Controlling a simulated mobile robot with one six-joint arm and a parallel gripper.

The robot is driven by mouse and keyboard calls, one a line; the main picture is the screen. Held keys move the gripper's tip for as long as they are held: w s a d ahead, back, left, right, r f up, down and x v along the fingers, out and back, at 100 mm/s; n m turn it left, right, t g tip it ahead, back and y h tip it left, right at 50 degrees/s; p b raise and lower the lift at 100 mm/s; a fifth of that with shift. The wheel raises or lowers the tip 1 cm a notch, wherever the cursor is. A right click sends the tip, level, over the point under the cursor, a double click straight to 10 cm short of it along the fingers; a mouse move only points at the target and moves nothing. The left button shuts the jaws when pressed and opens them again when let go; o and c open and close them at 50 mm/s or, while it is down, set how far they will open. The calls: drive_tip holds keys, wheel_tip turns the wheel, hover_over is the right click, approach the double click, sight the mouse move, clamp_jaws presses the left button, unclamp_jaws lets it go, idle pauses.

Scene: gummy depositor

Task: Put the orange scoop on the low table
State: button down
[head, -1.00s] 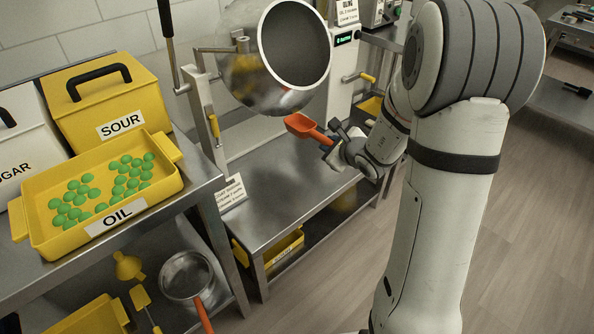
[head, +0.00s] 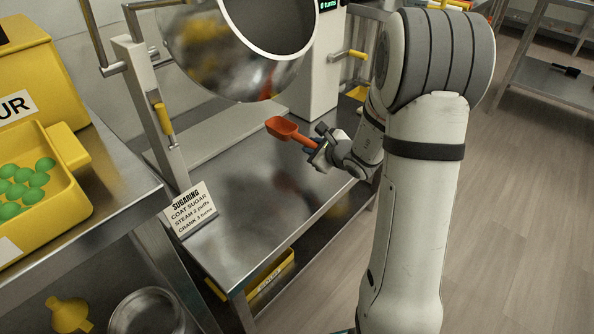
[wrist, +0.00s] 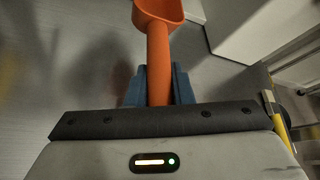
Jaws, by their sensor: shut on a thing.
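The orange scoop (head: 286,128) is held by its handle in my gripper (head: 318,150), its bowl pointing left in the head view. In the wrist view the scoop's handle (wrist: 158,65) runs between the two blue fingers of my gripper (wrist: 158,88), with the bowl beyond them. The low steel table (head: 235,240) lies under the scoop. The scoop appears apart from its top, with a dim reddish reflection on the steel below. The handle's end is hidden by my gripper.
A shiny round drum (head: 240,60) hangs over the table's back. A sugaring sign (head: 190,208) stands at the table's left corner. A yellow tray (head: 70,190) of green gummies sits on the higher bench at left. The table's front middle is clear.

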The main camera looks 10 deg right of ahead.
sight(311, 175)
wheel_tip(311, 175, down, 7)
drive_tip(key=shift+a+b, duration=0.15)
drive_tip(key=shift+b, duration=1)
drive_tip(key=shift+f+b, duration=0.35)
drive_tip(key=shift+b, duration=0.1)
drive_tip(key=shift+f+b, duration=0.25)
drive_tip(key=shift+b, duration=0.15)
drive_tip(key=shift+s, duration=0.1)
